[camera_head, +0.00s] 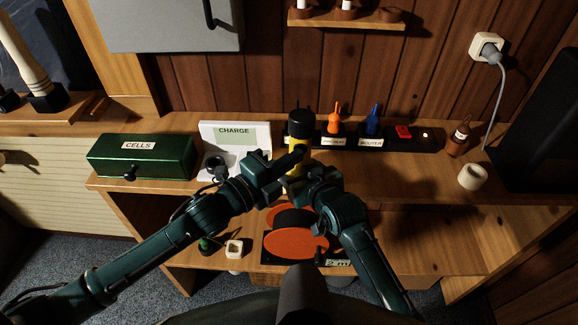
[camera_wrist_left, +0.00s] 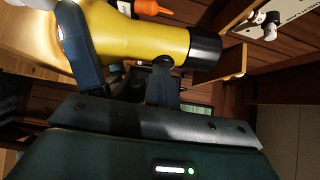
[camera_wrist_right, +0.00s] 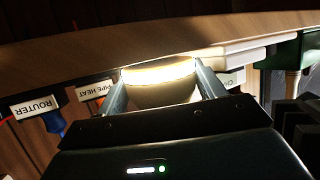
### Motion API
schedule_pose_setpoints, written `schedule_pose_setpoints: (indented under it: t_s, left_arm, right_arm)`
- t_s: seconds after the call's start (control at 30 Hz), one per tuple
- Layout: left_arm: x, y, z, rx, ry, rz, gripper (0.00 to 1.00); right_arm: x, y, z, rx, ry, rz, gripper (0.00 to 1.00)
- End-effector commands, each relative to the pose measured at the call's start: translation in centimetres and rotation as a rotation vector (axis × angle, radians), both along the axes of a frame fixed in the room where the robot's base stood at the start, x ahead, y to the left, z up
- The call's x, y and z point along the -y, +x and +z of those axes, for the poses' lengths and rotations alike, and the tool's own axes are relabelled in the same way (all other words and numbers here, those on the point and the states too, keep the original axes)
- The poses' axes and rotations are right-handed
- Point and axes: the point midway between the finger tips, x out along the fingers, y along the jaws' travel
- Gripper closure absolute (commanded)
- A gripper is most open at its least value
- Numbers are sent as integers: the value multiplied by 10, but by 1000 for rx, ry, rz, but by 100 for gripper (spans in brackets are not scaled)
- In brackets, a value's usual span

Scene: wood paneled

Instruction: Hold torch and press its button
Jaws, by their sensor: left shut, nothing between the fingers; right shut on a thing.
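The yellow torch (camera_head: 297,166) with a black end (camera_head: 300,124) stands roughly upright in the head view, in front of the shelf's back row. My right gripper (camera_head: 311,176) is shut on its lower part. In the right wrist view a pale rounded part of the torch (camera_wrist_right: 160,92) sits between the fingers, with a bright glowing band along its edge. My left gripper (camera_head: 291,161) is shut and empty, its tips close beside the yellow body. The left wrist view shows the torch (camera_wrist_left: 145,38) right by the fingers; contact cannot be told.
A green CELLS box (camera_head: 142,157) and a white CHARGE stand (camera_head: 234,138) are at left. Orange (camera_head: 334,124) and blue (camera_head: 373,122) items stand behind. An orange reel (camera_head: 296,243) is on the lower shelf.

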Motion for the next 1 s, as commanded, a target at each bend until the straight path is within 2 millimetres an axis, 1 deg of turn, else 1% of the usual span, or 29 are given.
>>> schedule_pose_setpoints:
  t_s: [0.03,0.17,0.27,0.37,0.4,0.5,0.7,0.83,1.0]
  left_arm:
    - [-3,2,-5,-8,9,10,100]
    - [-3,-7,-5,-9,8,9,100]
    - [-2,-23,-4,-7,4,5,100]
    - [0,-45,-2,-5,-1,1,100]
    - [-11,-51,-3,-4,7,4,100]
    - [-29,-69,-3,-5,5,2,100]
    - [-55,-97,-1,-3,3,0,100]
    - [-65,-106,-1,-1,1,1,100]
    - [-70,-112,0,1,1,-1,100]
  right_arm:
    - [-2,-4,-8,-20,-3,4,54]
    - [-2,-4,-8,-20,-2,5,55]
    - [-2,-4,-8,-19,-2,5,54]
    - [-2,-4,-8,-19,-1,5,54]
    - [-2,-4,-7,-19,-1,5,54]
    - [-2,-4,-7,-19,-2,4,54]
    - [-2,-4,-7,-18,-1,4,54]
    - [-2,-4,-7,-17,-1,4,54]
    - [-2,-3,-6,-17,0,4,54]
